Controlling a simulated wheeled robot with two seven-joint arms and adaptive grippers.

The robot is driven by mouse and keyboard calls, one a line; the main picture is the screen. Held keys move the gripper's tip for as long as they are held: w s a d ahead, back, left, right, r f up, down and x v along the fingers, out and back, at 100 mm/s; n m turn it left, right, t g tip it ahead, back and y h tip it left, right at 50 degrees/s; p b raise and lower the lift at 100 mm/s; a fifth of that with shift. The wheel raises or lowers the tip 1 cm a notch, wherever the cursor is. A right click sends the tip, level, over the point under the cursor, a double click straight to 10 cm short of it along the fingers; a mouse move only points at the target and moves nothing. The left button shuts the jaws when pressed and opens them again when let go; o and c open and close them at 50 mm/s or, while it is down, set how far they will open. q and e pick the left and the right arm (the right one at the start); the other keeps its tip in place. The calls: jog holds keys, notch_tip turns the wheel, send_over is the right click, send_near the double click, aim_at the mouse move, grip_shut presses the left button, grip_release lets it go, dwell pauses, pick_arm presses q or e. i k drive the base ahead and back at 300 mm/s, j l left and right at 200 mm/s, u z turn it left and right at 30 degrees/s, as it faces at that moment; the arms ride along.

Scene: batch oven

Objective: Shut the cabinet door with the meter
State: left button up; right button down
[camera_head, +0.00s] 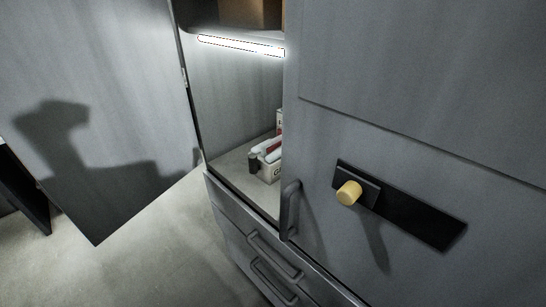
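The grey cabinet has an open door (90,95) swung out to the left, with my shadow on it; I see no meter on this face. A second grey door panel (420,80) covers the right part of the cabinet. It carries a black plate (425,222) with a yellow knob (349,193), and a vertical bar handle (290,210) is at its lower left edge. I cannot tell whether this plate and knob are the meter, or whether this panel is fully shut. Neither gripper is in view.
Inside the open compartment (235,100) are a lit strip (240,45), a brown box (255,14) above it and a small box of items (267,165). Drawers with bar handles (275,257) are below. Bare floor (130,265) lies at lower left.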

aim_at(94, 104)
jog(key=j+z, duration=0.15)
jog(key=j, duration=0.35)
jog(key=k+j+z, duration=0.1)
jog(key=j, duration=0.4)
jog(key=k+j+z, duration=0.15)
jog(key=j, duration=0.3)
jog(key=k+j+z, duration=0.15)
jog(key=j, duration=0.35)
jog(key=j+z, duration=0.3)
jog(key=j, duration=0.9)
jog(key=i+j+z, duration=0.2)
jog(key=j, duration=0.25)
jog(key=j+z, duration=0.15)
jog(key=j, duration=0.35)
jog(key=i+j+z, duration=0.3)
jog(key=i+j, duration=0.15)
